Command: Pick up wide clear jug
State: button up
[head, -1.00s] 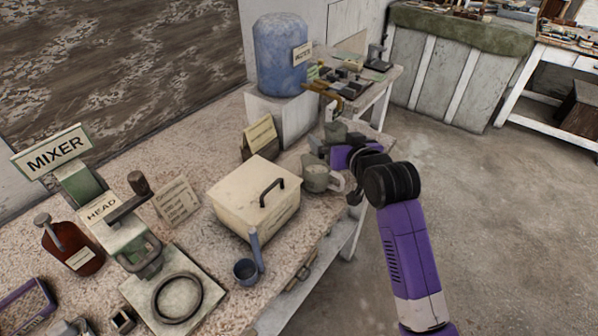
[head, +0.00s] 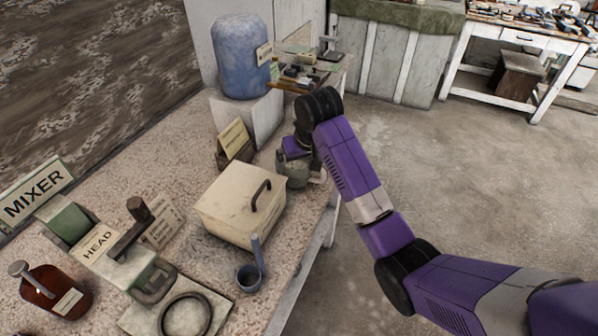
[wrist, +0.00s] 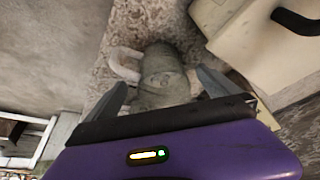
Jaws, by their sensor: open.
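The jug (head: 294,176) is a squat, cloudy grey-green vessel with a pale handle at its right. It stands on the speckled bench beside the cream lidded box. The gripper is open, one finger to each side of the jug. I cannot tell whether either finger touches it. In the head view my gripper (head: 297,153) is over the jug and hides its upper part.
The cream box (head: 240,205) with a dark handle stands close to the jug. A small sign (head: 233,138) and a blue drum (head: 242,60) are behind. A blue ladle cup (head: 250,276) and the mixer (head: 105,245) are nearer. Open floor lies right of the bench.

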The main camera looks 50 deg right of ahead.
jog(key=x, duration=0.5)
jog(key=shift+p, duration=0.3)
jog(key=shift+c, duration=0.2)
jog(key=shift+w, duration=0.1)
jog(key=c, duration=2)
jog(key=shift+o, duration=0.2)
jog(key=shift+r, duration=0.15)
notch_tip(320, 180, up, 20)
jog(key=p, duration=0.2)
jog(key=shift+p, duration=0.35)
